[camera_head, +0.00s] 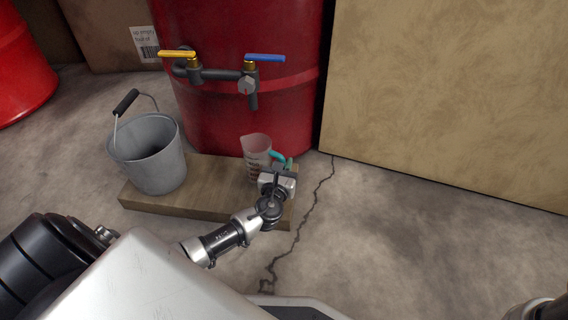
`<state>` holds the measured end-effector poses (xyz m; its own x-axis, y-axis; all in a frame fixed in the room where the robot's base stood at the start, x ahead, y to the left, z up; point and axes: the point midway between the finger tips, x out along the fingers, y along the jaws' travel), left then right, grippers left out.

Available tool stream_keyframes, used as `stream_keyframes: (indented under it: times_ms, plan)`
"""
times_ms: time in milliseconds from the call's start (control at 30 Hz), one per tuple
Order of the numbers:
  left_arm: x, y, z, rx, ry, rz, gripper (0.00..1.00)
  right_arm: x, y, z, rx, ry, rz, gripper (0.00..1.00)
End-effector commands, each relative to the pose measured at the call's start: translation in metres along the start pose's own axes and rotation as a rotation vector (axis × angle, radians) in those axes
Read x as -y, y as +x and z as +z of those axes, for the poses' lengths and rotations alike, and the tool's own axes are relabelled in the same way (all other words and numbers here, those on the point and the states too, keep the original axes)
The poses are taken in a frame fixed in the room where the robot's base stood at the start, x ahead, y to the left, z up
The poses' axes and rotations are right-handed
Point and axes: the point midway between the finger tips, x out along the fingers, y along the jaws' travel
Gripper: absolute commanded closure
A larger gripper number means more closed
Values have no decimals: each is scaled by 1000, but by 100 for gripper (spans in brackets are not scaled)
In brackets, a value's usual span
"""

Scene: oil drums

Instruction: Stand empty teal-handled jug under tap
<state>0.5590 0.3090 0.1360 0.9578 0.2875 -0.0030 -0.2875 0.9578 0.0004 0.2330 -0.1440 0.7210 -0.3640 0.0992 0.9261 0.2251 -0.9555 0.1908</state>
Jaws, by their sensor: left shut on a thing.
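The clear jug (256,153) with red markings and a teal handle (280,159) stands upright at the right part of a wooden board, close to the red drum. It looks empty. My left gripper (279,173) is shut on the jug at its teal handle side; the fingers partly hide the handle. The tap (249,84) with a blue lever (264,58) sticks out of the drum above the jug, its spout pointing down. My right gripper is not in view.
A grey metal bucket (150,150) stands on the left of the wooden board (205,180). A yellow lever (178,54) sits on the drum's pipe (215,74). A large tan box (450,90) stands at the right. The cracked floor at right is clear.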

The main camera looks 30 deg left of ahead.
Motion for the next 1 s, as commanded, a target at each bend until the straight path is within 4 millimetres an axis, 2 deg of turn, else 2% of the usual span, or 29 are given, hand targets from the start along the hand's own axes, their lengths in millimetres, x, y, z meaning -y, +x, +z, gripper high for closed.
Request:
stream_keyframes:
  times_ms: [267,300,467,767,867,1000]
  plan:
    - [0,0,-6,1,1,0,100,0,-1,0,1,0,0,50]
    - [0,0,-5,1,0,0,79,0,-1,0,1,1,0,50]
    - [0,0,-5,1,0,0,54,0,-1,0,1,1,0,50]
    - [0,-2,-5,-1,0,0,54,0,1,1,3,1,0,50]
    - [0,-11,-3,-2,0,0,54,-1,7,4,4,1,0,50]
    - [0,-37,-1,-4,1,-1,54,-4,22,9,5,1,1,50]
